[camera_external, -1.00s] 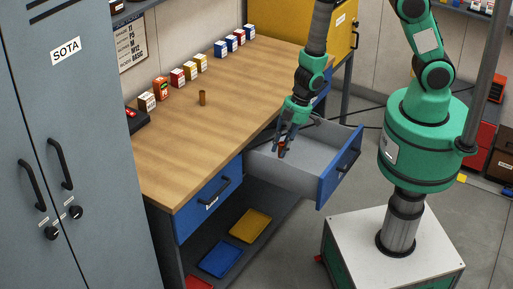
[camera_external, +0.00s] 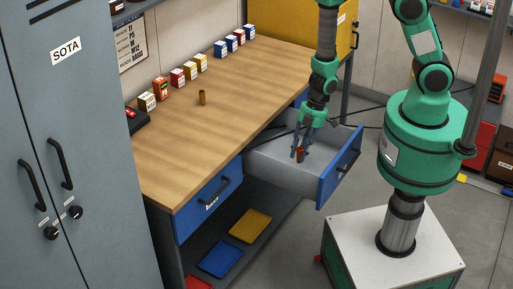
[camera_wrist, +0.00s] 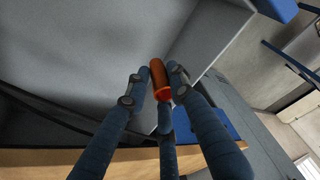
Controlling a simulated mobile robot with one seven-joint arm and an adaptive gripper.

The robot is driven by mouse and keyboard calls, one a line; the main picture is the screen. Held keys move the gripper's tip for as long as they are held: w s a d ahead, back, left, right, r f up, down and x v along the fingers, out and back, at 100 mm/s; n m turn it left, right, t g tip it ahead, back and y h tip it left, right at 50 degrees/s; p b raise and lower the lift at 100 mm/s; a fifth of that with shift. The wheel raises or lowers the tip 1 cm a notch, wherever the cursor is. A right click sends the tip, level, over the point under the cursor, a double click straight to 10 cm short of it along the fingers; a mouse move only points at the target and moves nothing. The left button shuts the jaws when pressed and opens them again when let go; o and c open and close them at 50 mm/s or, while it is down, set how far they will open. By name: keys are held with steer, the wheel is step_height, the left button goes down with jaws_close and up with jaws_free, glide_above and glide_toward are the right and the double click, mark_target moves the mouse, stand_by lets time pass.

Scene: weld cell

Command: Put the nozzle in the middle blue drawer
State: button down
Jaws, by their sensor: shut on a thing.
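The nozzle (camera_wrist: 158,82) is a small orange-copper cylinder, held between the blue fingers of my gripper (camera_wrist: 157,88) in the wrist view. In the external view the nozzle (camera_external: 300,155) shows as an orange-red piece at the fingertips. My gripper (camera_external: 302,150) is shut on it and points down over the open middle blue drawer (camera_external: 338,172). The drawer has a blue front and a grey inside. Its grey interior (camera_wrist: 90,40) fills much of the wrist view. I cannot tell how far the nozzle is above the drawer floor.
The wooden workbench (camera_external: 160,160) carries a brown cylinder (camera_external: 202,97) and several small boxes (camera_external: 177,77). Another blue drawer (camera_external: 208,200) at the left is closed. Yellow (camera_external: 251,225) and blue (camera_external: 220,259) trays lie on the shelf below. A grey locker (camera_external: 80,150) stands at the left.

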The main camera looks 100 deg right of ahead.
mark_target(299, 162)
steer(key=shift+f+b, duration=0.9)
steer(key=shift+f, duration=1.75)
steer(key=shift+f+b, duration=0.55)
steer(key=shift+f, duration=1.35)
steer(key=shift+f, duration=0.1)
steer(key=c, duration=1.5)
jaws_free()
steer(key=p+v, duration=0.4)
steer(key=v, duration=0.8)
